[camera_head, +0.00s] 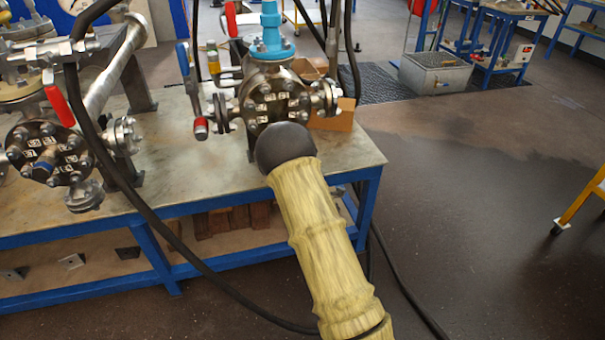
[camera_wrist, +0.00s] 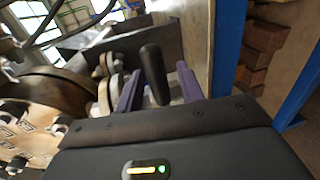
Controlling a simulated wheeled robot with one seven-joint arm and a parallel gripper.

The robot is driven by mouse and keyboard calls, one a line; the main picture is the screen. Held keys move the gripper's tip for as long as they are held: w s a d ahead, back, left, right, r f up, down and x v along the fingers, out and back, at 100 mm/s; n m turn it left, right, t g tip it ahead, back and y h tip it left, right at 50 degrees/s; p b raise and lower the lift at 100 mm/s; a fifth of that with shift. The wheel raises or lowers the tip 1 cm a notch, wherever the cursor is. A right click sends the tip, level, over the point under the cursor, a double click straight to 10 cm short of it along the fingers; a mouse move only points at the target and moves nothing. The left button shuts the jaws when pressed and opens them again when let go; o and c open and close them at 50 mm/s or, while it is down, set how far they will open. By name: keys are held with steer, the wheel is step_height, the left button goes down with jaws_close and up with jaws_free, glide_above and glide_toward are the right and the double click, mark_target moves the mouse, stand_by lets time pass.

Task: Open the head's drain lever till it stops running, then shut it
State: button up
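The middle vessel's flanged head (camera_head: 275,97), with bolts and small white tags, faces me on the bench. It also shows at the left of the wrist view (camera_wrist: 35,130). A black lever handle (camera_wrist: 153,72) stands beside small flanges in the wrist view. My gripper (camera_wrist: 160,78) has its two purple fingers apart, one on each side of the handle; a gap shows on the right side. Whether either finger touches it I cannot tell. In the head view my yellow-sleeved arm and its black end hide the gripper and this handle. No running liquid is visible.
A second flanged vessel (camera_head: 47,152) with a red lever (camera_head: 58,102) stands left. A black hose (camera_head: 110,165) hangs across the bench (camera_head: 345,155). Brown blocks (camera_wrist: 265,38) sit below.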

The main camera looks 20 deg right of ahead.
steer(key=shift+r, duration=0.1)
steer(key=p+v, duration=0.4)
steer(key=v, duration=1.3)
steer(key=shift+s, duration=0.25)
stand_by(1.0)
